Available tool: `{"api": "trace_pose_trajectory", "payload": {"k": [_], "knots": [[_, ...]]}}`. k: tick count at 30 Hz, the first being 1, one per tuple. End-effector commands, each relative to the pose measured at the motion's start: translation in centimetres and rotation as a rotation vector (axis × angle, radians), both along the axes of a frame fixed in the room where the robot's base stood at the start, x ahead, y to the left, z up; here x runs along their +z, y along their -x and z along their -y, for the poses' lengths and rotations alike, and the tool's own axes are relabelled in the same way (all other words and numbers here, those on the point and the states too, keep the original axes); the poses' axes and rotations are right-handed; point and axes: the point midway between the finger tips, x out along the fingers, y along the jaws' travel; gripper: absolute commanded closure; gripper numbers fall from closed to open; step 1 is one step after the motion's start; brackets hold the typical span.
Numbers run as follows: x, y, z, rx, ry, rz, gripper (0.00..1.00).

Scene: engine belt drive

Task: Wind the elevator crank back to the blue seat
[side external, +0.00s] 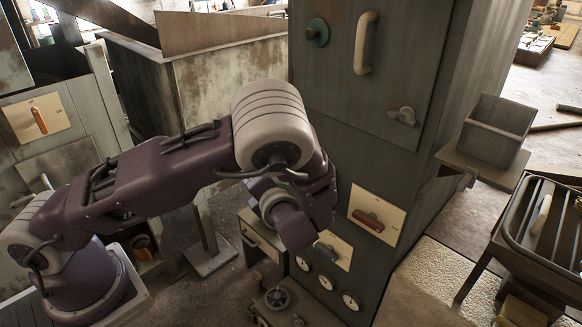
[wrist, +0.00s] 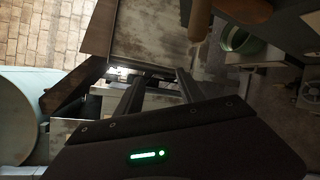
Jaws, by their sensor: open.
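I cannot pick out the elevator crank for certain. A grey handwheel (side external: 277,298) sits low at the bottom centre of the side view, on a low bench. A red handle (side external: 369,221) is on another cream plate, up and to the right. My gripper (wrist: 163,76) shows two dark fingers spread apart in the wrist view, with nothing between them. In the side view its fingers are hidden behind my wrist.
The tall cabinet (side external: 350,90) stands right beside my wrist, with a pale bar handle (side external: 365,43) and a grey knob (side external: 403,116). A grey bin (side external: 494,130) and a black rack (side external: 545,230) stand at right.

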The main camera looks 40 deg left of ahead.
Motion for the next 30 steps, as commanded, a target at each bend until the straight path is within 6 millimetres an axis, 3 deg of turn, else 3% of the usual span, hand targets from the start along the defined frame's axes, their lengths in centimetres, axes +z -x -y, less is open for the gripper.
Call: {"api": "trace_pose_trajectory", "payload": {"k": [1, 4, 8, 21, 30], "knots": [[-1.5, -1.5, 1.0, -0.12, -0.135, -0.103, 0.55], [-3.2, -3.8, 2.9, -0.291, -0.34, -0.248, 0.55], [-3.6, -6.3, 3.7, -0.399, -0.47, -0.296, 0.55], [-3.7, -11.3, -1.0, -0.412, -0.484, -0.304, 0.55], [-3.6, -11.6, -1.3, -0.411, -0.483, -0.303, 0.57]]}}
